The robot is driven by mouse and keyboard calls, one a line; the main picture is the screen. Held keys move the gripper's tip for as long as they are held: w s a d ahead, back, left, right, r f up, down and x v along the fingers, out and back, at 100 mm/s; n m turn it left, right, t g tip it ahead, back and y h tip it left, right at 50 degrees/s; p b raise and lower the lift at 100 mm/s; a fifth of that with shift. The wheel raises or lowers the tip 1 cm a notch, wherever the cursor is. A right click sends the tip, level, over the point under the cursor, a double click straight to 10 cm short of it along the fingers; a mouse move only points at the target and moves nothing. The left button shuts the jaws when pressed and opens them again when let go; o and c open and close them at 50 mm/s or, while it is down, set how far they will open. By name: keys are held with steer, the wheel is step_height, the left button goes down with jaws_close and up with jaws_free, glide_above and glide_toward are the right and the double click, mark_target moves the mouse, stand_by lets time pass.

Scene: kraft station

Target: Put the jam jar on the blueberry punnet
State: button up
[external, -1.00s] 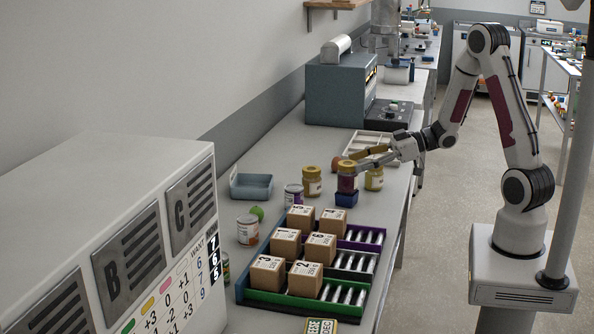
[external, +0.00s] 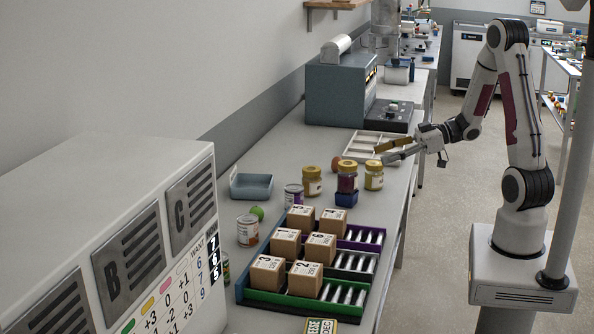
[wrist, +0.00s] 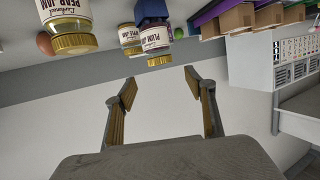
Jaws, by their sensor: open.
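The plum jam jar (external: 347,178), dark with a gold lid, stands upright on the small blue blueberry punnet (external: 346,199). The wrist view shows the scene upside down, with the plum jam jar (wrist: 156,40) against the blue punnet (wrist: 151,10). My gripper (external: 383,153) is open and empty, up and to the right of the jar, apart from it. Its spread fingers (wrist: 160,80) have nothing between them in the wrist view. The pear jam jar (wrist: 66,14) with a gold lid appears at the upper left there.
Yellowish jars (external: 312,182) and (external: 374,178) flank the punnet closely. A white compartment tray (external: 366,143) lies behind. A divided rack with cardboard boxes (external: 285,243) stands in front. A purple-labelled can (external: 293,195) and an empty blue-grey tray (external: 251,187) are further left.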

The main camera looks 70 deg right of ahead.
stand_by(0.6)
steer(key=w+d+r+m+g+h, duration=0.1)
steer(key=w+d+r+h, duration=0.25)
steer(key=r+h, duration=0.2)
steer(key=s+a+r+m+g+h, duration=0.2)
steer(key=s+a+r+h, duration=0.1)
steer(key=r+h, duration=0.1)
steer(key=s+a+f+m+g+y, duration=0.1)
steer(key=s+a+g+y, duration=0.3)
steer(key=s+a, duration=1.4)
steer(key=shift+s+a+f+g, duration=0.25)
steer(key=shift+a+f+g, duration=0.1)
steer(key=shift+f+g, duration=0.2)
